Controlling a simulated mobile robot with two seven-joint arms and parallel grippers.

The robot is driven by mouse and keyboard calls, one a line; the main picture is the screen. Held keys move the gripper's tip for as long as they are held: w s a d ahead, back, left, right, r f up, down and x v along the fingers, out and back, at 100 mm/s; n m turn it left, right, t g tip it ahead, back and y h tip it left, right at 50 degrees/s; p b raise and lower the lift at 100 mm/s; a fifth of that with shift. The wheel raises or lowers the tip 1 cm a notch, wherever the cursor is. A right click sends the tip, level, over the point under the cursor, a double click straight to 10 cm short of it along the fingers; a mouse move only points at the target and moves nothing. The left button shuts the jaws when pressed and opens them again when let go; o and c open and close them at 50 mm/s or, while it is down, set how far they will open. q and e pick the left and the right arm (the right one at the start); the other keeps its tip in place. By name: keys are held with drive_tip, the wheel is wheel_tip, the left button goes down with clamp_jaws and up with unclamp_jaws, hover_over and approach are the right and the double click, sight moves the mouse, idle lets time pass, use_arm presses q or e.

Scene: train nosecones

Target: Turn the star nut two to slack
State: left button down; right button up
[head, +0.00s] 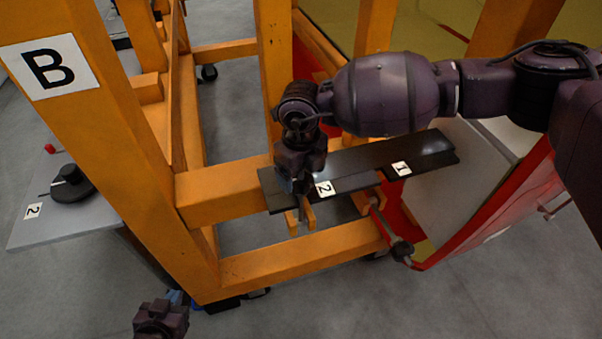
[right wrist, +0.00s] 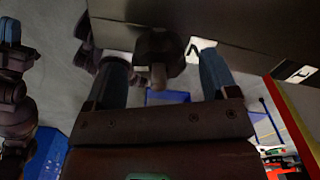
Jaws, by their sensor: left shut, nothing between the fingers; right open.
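Star nut two shows in the right wrist view as a dark knob (right wrist: 160,48) with a pale rod end sticking out of its middle. It lies between the fingers of my right gripper (right wrist: 160,82), which are open on either side; I cannot tell whether they touch it. In the head view my right gripper (head: 297,180) hangs at the dark plate (head: 370,160), beside the label 2 (head: 324,188), and the nut there is hidden. My left gripper (head: 172,298) is low at the bottom left of the head view, shut and away from the plate.
Another dark star nut (head: 402,250) sits on a rod below label 1 (head: 401,168). An orange frame (head: 230,190) marked B (head: 50,67) surrounds the work. A grey side table (head: 45,228) with a black object (head: 70,186) stands at left. The floor in front is clear.

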drive_tip(key=shift+f, duration=0.8)
drive_tip(key=c, duration=0.9)
drive_tip(key=shift+c, duration=0.2)
